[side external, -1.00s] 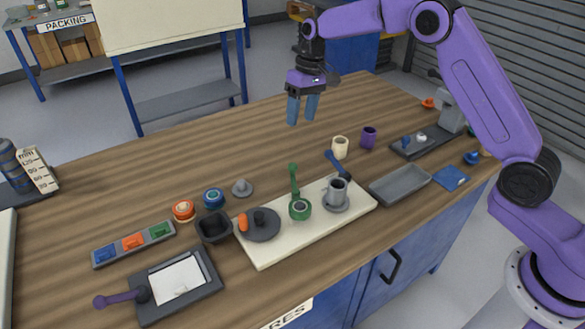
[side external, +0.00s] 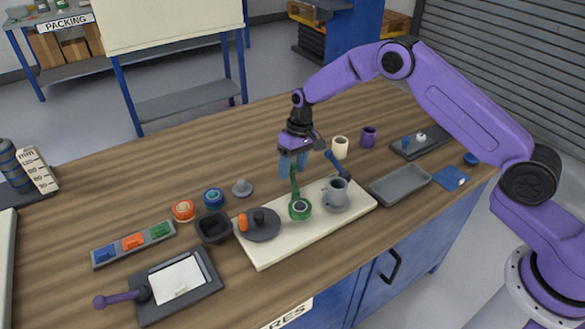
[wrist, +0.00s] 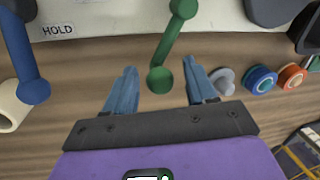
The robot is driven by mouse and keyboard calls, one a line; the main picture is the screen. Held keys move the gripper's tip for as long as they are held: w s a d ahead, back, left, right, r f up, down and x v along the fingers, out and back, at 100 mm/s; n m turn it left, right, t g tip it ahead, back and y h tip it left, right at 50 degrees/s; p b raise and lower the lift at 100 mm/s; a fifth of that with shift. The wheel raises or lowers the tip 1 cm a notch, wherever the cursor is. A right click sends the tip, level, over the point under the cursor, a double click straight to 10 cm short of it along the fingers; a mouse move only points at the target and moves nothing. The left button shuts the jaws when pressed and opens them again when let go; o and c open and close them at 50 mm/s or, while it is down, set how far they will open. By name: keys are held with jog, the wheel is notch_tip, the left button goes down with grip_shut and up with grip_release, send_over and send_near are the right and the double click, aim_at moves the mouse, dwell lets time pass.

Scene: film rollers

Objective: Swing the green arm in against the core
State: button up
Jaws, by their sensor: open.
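The green arm (side external: 295,184) stands on the cream board, with a green ring base around a pale centre and its free end pointing to the back of the table. In the wrist view the green arm's round end (wrist: 160,80) lies between my fingers, with a gap on each side. My gripper (side external: 293,170) is open and empty, pointing down at that end; its fingers partly hide it in the side view. A grey cup-like cylinder (side external: 337,190) stands on a round grey base just right of the green ring; I cannot tell whether it is the core.
A blue arm (side external: 337,164) lies behind the grey cylinder. A dark disc (side external: 262,228) with an orange knob sits left on the cream board (side external: 283,249). Cream (side external: 340,147) and purple (side external: 369,137) cups stand behind. A grey tray (side external: 400,185) lies to the right.

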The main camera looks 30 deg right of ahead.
jog(key=shift+f, duration=0.35)
grip_shut()
jog(key=shift+a, duration=0.1)
jog(key=shift+w+a+n, duration=0.1)
jog(key=shift+a+n, duration=0.15)
jog(key=shift+n, duration=0.25)
jog(key=shift+w+a+n, duration=0.15)
jog(key=shift+a+n, duration=0.25)
jog(key=shift+n, duration=0.3)
jog(key=shift+w+a+n+g, duration=0.1)
jog(key=shift+a+n+g, duration=0.3)
jog(key=shift+a+n, duration=0.6)
jog(key=shift+a+n+g+h, duration=0.2)
jog(key=shift+a+n, duration=0.25)
jog(key=shift+n, duration=0.65)
jog(key=shift+a+n+g+h, duration=0.1)
jog(key=shift+a+n+h, duration=0.3)
jog(key=shift+n, duration=0.7)
jog(key=shift+s+a, duration=0.25)
